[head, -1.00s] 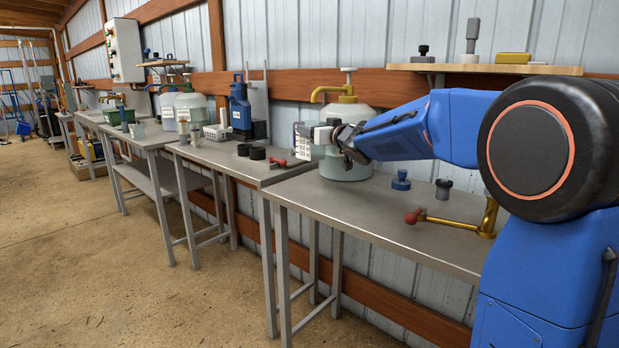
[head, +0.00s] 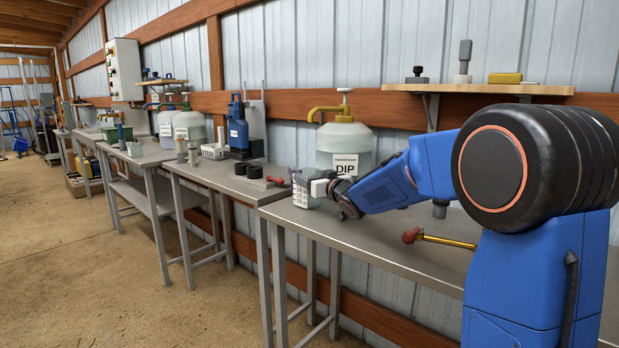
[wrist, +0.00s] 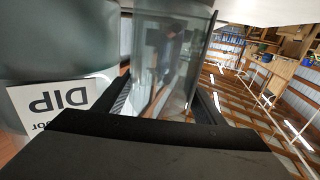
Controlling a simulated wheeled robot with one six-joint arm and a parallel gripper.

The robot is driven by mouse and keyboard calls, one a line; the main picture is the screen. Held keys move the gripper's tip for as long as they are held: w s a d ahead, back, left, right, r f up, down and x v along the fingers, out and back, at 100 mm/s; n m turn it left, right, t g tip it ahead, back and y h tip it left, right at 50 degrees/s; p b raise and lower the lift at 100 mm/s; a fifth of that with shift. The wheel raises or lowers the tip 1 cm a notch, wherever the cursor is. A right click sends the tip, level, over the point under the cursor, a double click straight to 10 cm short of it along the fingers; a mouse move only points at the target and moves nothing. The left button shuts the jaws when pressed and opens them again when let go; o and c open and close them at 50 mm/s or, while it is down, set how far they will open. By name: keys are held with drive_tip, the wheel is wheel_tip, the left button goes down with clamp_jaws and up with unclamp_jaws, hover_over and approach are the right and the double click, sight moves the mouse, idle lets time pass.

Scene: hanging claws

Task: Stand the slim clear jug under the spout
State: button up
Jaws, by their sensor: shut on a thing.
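The slim clear jug (head: 299,190), with dark graduation marks, is in my gripper (head: 318,187) at the left end of the near bench. In the wrist view the jug (wrist: 172,55) is between the fingers, which are shut on it. The yellow spout (head: 323,110) tops a large clear container (head: 326,141) labelled DIP. In the head view the jug is low, below and slightly left of the spout's tip. I cannot tell whether its base touches the bench. My gripper and wrist partly hide the container's lower part, which is close beside the jug in the wrist view (wrist: 60,45).
The near bench (head: 380,245) is mostly clear in front. A red-knobbed brass lever (head: 440,240) lies to the right, partly behind my arm. Dark round pieces (head: 250,171) and a red-handled item (head: 272,182) are on the bench to the left. A shelf (head: 480,89) hangs above.

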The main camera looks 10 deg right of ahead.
drive_tip(key=o, duration=1.5)
drive_tip(key=shift+f, duration=0.15)
drive_tip(key=v, duration=1.2)
